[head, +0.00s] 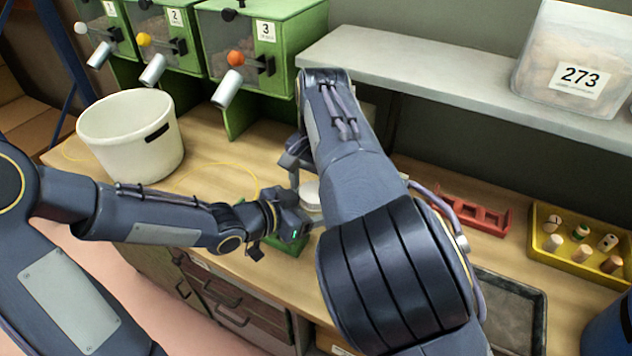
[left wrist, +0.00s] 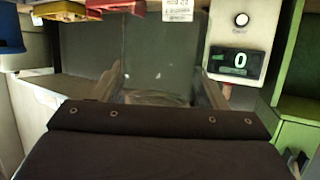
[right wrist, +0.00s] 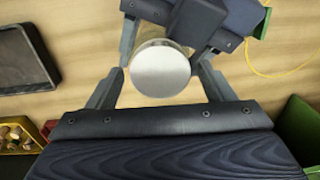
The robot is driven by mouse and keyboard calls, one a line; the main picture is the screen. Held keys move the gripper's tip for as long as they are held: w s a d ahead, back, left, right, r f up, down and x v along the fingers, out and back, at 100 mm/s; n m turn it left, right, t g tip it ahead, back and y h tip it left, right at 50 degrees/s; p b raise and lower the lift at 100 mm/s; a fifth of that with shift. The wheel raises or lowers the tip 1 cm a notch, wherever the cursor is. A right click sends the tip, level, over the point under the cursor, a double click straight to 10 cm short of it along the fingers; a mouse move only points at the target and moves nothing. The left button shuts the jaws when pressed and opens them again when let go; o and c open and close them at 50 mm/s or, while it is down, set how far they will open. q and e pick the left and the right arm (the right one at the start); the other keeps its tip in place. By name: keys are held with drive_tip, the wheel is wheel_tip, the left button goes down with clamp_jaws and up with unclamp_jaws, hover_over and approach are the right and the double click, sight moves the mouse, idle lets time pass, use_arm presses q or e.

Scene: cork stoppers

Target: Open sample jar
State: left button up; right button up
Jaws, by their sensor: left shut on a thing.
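My left gripper (head: 302,208) is shut on the jar's body from the side, below the lid. In the right wrist view the lid (right wrist: 160,72) sits between the fingers of my right gripper (right wrist: 163,67). Those fingers are open, with a visible gap on each side of the lid. In the left wrist view the left fingers (left wrist: 162,88) show, but the jar between them is hard to make out.
A white bucket (head: 130,140) and green dispensers (head: 262,60) stand at the left. A red rack (head: 470,212), a yellow tray (head: 580,262) of stoppers and a dark tray (head: 512,310) lie to the right. A grey shelf (head: 440,75) overhangs the back.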

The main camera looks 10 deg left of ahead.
drive_tip(key=c, duration=1)
drive_tip(key=n, duration=0.2)
drive_tip(key=shift+n, duration=0.3)
drive_tip(key=shift+r, duration=0.15)
drive_tip(key=shift+d+r, duration=0.1)
drive_tip(key=shift+r, duration=0.85)
drive_tip(key=shift+r, duration=0.1)
